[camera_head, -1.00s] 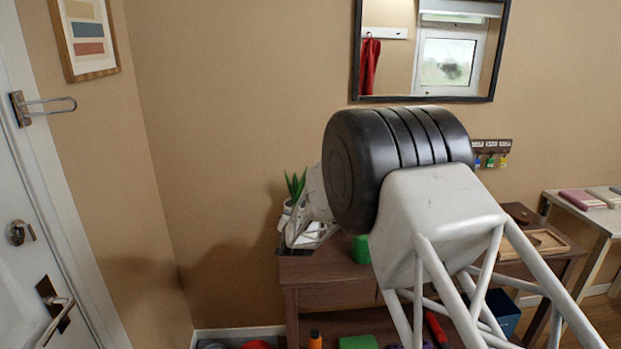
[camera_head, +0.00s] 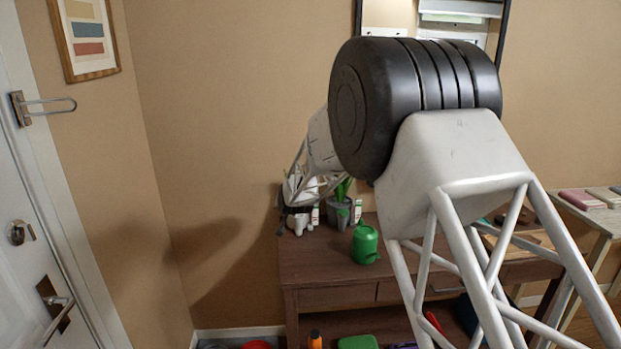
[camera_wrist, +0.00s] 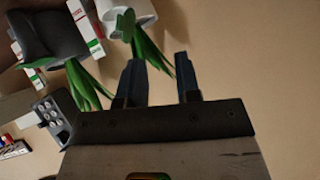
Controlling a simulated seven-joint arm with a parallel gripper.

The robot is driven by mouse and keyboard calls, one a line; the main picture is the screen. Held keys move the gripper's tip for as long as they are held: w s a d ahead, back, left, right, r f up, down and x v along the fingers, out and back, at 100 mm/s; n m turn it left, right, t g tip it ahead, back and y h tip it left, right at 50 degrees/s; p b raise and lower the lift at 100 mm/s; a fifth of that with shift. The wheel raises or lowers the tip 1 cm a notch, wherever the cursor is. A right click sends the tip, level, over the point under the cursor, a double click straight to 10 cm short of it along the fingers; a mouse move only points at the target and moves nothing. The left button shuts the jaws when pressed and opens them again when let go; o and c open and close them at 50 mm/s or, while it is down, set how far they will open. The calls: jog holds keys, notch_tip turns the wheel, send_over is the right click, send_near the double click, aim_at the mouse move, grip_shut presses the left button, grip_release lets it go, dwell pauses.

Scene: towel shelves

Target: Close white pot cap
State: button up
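In the wrist view a white pot (camera_wrist: 143,14) shows at the top edge, partly cut off, with green leaves hanging below it in the tilted picture. I cannot make out a separate cap. My gripper (camera_wrist: 158,78) is open, its two dark fingers apart with nothing between them. A green leaf passes behind the left finger; I cannot tell if they touch. In the head view my gripper (camera_head: 298,190) is above the back left of the desk, largely hidden by my arm. A small white object (camera_head: 299,223) stands below it; I cannot tell what it is.
A grey pot with a plant (camera_head: 339,213) and a green watering can (camera_head: 365,243) stand on the brown desk (camera_head: 320,262). In the wrist view a dark pot (camera_wrist: 48,36), small white boxes and a grey tray (camera_wrist: 52,118) lie left. The desk's front left is clear.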

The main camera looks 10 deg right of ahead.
jog(key=s+d+r+g+h, duration=0.1)
jog(key=s+d+r+g, duration=0.1)
jog(key=s+r+g, duration=0.1)
jog(key=s+d+r+n+g+h, duration=0.1)
jog(key=s+d+r+g+h, duration=0.1)
jog(key=s+r+g, duration=0.2)
jog(key=s+d+r+g+h, duration=0.1)
jog(key=s+d+r+g, duration=0.2)
jog(key=s+r, duration=0.3)
notch_tip(320, 180, up, 3)
jog(key=shift+r+n, duration=0.1)
jog(key=shift+n, duration=0.2)
dwell(0.6)
dwell(0.4)
jog(key=w+d+f+m+t+y, duration=0.1)
jog(key=w+f+t+y, duration=0.2)
jog(key=w+f+y, duration=0.5)
jog(key=w+f, duration=0.7)
jog(key=f, duration=0.1)
jog(key=shift+d+f+m+t+y, duration=0.25)
jog(key=shift+d+m+t+y, duration=0.05)
jog(key=shift+t+y, duration=0.1)
jog(key=shift+w+f, duration=0.1)
